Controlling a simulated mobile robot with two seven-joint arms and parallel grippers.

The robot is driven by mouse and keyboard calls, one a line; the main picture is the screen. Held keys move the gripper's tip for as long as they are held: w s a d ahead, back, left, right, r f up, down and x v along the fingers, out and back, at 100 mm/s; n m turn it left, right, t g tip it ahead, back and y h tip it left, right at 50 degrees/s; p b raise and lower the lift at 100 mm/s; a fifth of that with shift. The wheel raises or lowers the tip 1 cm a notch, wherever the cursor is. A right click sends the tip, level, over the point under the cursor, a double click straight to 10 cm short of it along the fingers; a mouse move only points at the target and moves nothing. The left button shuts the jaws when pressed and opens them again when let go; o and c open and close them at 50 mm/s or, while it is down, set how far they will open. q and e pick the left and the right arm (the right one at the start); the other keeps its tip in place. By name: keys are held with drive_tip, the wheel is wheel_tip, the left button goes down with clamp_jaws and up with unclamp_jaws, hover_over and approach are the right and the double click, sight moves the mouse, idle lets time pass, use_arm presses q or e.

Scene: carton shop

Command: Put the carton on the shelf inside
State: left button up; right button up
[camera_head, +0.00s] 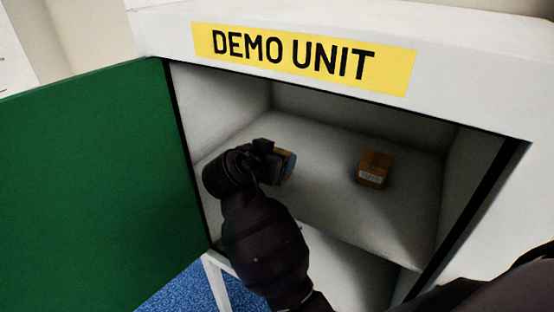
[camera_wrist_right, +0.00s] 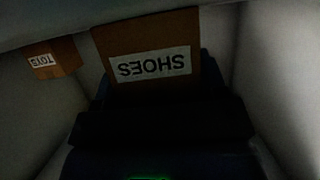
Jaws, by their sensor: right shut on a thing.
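My right gripper (camera_head: 277,162) is inside the white cabinet over the shelf (camera_head: 320,205), shut on a brown carton (camera_head: 284,179). The gripper and wrist hide most of this carton in the head view. In the right wrist view the held carton (camera_wrist_right: 145,38) is large, with a white SHOES label upside down. I cannot tell whether it touches the shelf. A second small brown carton (camera_head: 376,163) stands on the shelf to the right, apart from the gripper. In the right wrist view this TOYS carton (camera_wrist_right: 63,52) is at the left. My left gripper is not in view.
The cabinet's green door (camera_head: 95,190) stands open at the left. A yellow DEMO UNIT sign (camera_head: 300,58) is on the top front edge. The side walls bound the opening. Bare shelf lies between the cartons. A lower space is under the shelf.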

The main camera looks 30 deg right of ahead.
drive_tip(key=shift+r, duration=0.1)
drive_tip(key=shift+s+a, duration=0.1)
drive_tip(key=shift+a, duration=0.1)
drive_tip(key=o, duration=0.9)
drive_tip(key=shift+o, duration=0.2)
